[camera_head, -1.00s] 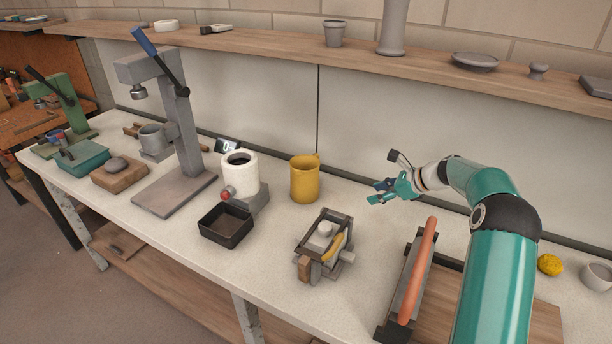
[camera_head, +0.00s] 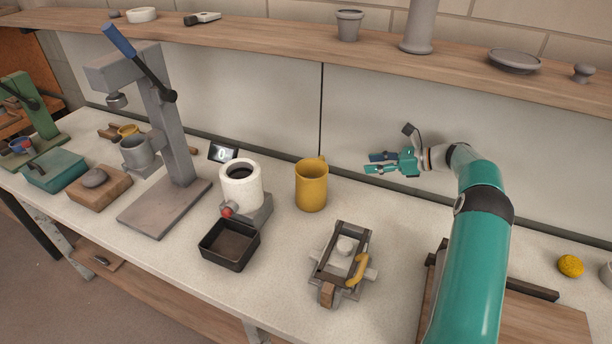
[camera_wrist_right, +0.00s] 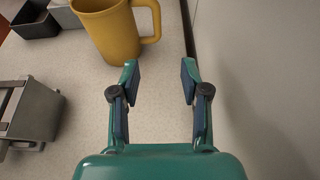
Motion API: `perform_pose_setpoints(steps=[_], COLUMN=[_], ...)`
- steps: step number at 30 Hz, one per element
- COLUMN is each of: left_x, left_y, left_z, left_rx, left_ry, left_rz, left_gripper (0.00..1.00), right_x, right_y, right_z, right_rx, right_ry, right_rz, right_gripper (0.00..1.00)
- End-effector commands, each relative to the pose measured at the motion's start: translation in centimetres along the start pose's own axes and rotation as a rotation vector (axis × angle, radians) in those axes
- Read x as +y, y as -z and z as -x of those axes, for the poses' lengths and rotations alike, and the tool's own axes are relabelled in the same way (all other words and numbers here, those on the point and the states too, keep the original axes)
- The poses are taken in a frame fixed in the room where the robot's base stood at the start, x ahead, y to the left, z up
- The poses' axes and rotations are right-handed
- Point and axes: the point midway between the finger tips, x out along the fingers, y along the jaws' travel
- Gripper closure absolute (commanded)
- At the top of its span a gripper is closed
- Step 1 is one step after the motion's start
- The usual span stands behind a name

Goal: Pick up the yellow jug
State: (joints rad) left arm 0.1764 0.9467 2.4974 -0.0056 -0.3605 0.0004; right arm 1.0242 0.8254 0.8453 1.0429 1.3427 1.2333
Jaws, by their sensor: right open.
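The yellow jug (camera_head: 311,187) stands upright on the pale worktop, near the back wall. In the right wrist view the jug (camera_wrist_right: 108,30) is at the upper left, cut off by the top edge, with its handle on the right side. My right gripper (camera_head: 368,163) is open and empty, to the right of the jug and apart from it. In the right wrist view its two fingers (camera_wrist_right: 160,84) are spread with bare worktop between them, and the jug lies ahead and to the left. My left gripper is not in view.
A white cylindrical pot (camera_head: 241,188) on a grey base stands left of the jug. A black tray (camera_head: 229,246) and a grey clamp-like fixture (camera_head: 341,264) are in front. A grey lever press (camera_head: 165,140) is farther left. A shelf (camera_head: 280,38) runs above the back panel.

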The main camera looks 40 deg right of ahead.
Motion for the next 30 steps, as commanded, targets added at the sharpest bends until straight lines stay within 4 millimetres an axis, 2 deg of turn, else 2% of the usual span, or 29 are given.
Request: perform_pose_setpoints(steps=[4,7,15,19,30], left_x=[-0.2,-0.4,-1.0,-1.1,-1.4], left_y=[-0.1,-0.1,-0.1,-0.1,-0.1], left_z=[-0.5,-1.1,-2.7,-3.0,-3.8], left_rx=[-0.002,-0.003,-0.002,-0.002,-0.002], left_ry=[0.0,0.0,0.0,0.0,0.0], left_rz=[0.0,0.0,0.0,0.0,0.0], left_gripper=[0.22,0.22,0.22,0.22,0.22], right_x=[0.0,-0.1,-0.2,-0.3,-0.1], right_y=[0.4,0.8,0.9,0.8,0.6], right_z=[-0.3,-1.3,-6.8,-8.8,-11.2], right_rx=[-0.001,0.0,0.0,0.001,0.001], right_ry=[0.007,0.014,0.017,0.019,0.021], right_rz=[-0.003,-0.006,-0.007,-0.008,-0.008], right_gripper=[0.54,0.54,0.54,0.54,0.54])
